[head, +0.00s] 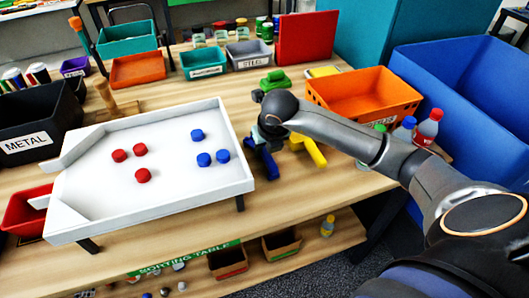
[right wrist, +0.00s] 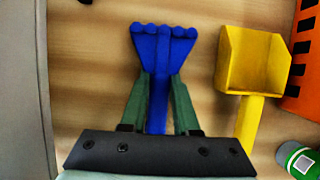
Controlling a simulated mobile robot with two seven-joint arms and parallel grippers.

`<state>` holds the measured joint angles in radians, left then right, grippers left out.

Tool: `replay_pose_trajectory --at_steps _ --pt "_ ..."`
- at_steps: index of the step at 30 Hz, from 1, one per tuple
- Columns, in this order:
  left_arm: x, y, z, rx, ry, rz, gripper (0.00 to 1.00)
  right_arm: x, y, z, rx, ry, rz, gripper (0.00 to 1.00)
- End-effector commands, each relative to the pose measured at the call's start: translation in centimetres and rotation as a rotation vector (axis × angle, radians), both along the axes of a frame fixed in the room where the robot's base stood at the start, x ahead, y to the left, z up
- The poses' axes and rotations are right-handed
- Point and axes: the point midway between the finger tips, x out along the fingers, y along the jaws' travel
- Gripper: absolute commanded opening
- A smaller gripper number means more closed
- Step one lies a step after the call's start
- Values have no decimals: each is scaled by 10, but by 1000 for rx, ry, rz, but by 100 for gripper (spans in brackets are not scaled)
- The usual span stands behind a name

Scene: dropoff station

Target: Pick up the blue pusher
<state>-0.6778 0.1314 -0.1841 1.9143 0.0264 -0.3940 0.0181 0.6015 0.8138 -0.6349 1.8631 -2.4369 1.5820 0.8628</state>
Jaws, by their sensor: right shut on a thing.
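The blue pusher (right wrist: 164,45) has a fan-shaped, ridged head and a narrow handle. In the right wrist view its head points away from my gripper, over the wooden table. My right gripper (right wrist: 161,88) has its two greenish fingers on either side of the handle and is shut on it. In the head view the blue pusher (head: 268,163) shows below my right gripper (head: 264,144), just right of the white tray. My forearm and hand hide part of it. I cannot tell whether it still touches the table. My left gripper is not in view.
A yellow scoop (right wrist: 252,62) lies close to the right of the pusher. The white tray (head: 95,205) with red and blue pucks stands to the left. An orange bin (head: 352,98) and several bottles are to the right. Bare table (head: 290,205) lies in front.

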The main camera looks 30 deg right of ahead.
Motion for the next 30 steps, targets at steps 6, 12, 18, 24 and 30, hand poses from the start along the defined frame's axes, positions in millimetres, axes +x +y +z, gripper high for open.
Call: replay_pose_trajectory --at_steps 6,12,18,24,30 --pt "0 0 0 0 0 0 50 0 0 0 0 -1 0 0" --pt "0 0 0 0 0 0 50 0 0 0 0 -1 0 0" --pt "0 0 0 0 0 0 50 0 0 0 0 -1 0 0" --pt "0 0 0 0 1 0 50 0 0 1 0 -1 0 0" --pt "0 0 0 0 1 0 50 1 0 6 0 -4 0 0"
